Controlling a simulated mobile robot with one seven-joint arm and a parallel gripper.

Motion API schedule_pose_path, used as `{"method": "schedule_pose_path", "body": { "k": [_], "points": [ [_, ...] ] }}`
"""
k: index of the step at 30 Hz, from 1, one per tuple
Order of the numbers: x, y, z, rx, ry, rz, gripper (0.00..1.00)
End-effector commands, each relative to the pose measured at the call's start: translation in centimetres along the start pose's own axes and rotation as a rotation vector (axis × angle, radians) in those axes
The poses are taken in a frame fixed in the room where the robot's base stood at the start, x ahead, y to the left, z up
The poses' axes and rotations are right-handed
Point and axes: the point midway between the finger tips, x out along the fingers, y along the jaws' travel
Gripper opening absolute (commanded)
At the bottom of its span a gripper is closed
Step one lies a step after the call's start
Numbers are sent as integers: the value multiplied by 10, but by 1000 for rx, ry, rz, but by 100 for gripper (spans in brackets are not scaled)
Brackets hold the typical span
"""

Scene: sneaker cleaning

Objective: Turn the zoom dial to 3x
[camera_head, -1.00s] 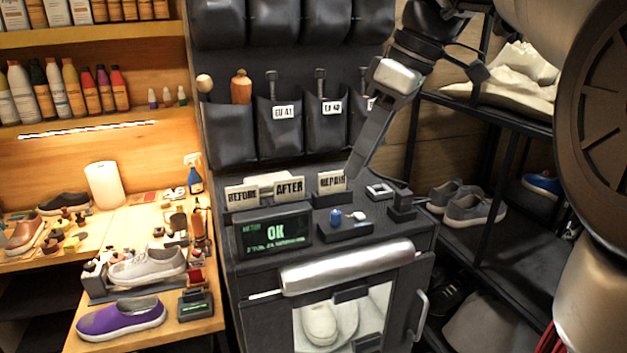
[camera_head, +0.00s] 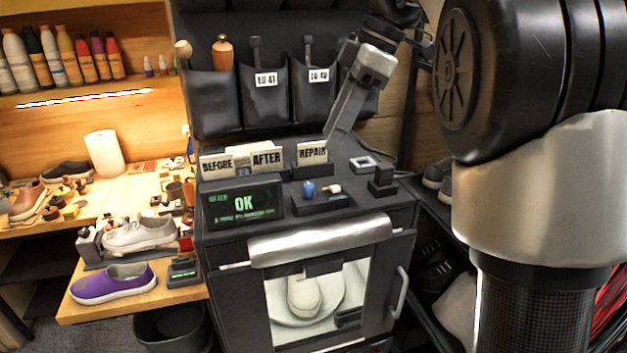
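No dial with readable zoom marks can be made out. A small blue knob-like piece (camera_head: 308,189) and a small pale piece (camera_head: 333,189) sit in a shallow dark tray (camera_head: 322,203) on top of the black cabinet. A dark block (camera_head: 383,180) stands to their right, with a square pale-rimmed piece (camera_head: 363,164) behind it. The cabinet's screen (camera_head: 243,202) reads OK in green; its smaller line is unreadable. My gripper (camera_head: 331,136) points down and left, its tip near the REPAIR card and above the cabinet top. Its fingers overlap from this side, so their gap is hidden.
Cards marked BEFORE (camera_head: 217,162), AFTER (camera_head: 267,158) and REPAIR (camera_head: 312,153) stand at the cabinet's back. A white shoe (camera_head: 304,296) shows behind the cabinet's glass. My large arm links cover the right side. A wooden bench (camera_head: 120,200) with shoes stands left.

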Motion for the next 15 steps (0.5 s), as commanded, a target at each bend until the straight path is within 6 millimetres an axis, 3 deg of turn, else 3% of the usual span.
{"method": "schedule_pose_path", "body": {
  "k": [6,15],
  "points": [
    [50,-1,0,0,0,-3,35],
    [97,0,0,0,0,-1,35]
  ]
}}
